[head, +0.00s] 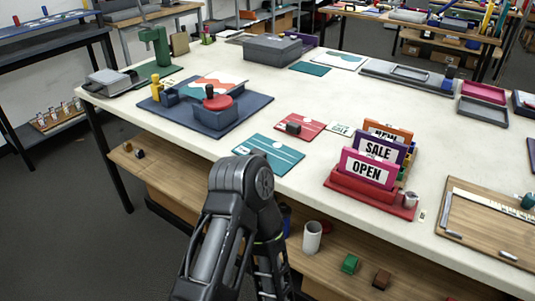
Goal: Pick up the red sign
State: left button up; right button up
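A flat red sign plate (308,123) lies on the white table, left of the sign rack, with a small dark block on its left part. A red rack (372,188) near the table's front edge holds upright signs: a magenta-red OPEN sign (349,164) in front, a purple SALE sign (396,151) behind it, and an orange NEW sign (399,134) at the back. The NEW sign is partly hidden. A dark jointed arm of mine rises at the bottom centre, in front of the table. Neither gripper shows.
A teal plate (268,153) lies at the table's front edge. A dark blue board (248,108) with a red round press stands further left. A wooden tray (480,232) lies at the right. A grey box (272,48) stands at the back. A shelf (375,262) below holds small blocks.

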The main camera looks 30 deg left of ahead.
aim_at(305, 129)
jog(key=j+z, duration=0.2)
jog(key=j, duration=0.25)
jog(key=k+j+z, duration=0.1)
jog(key=j+z, duration=0.15)
jog(key=j, duration=0.25)
jog(key=j+z, duration=0.2)
jog(key=j, duration=0.25)
jog(key=k, duration=0.05)
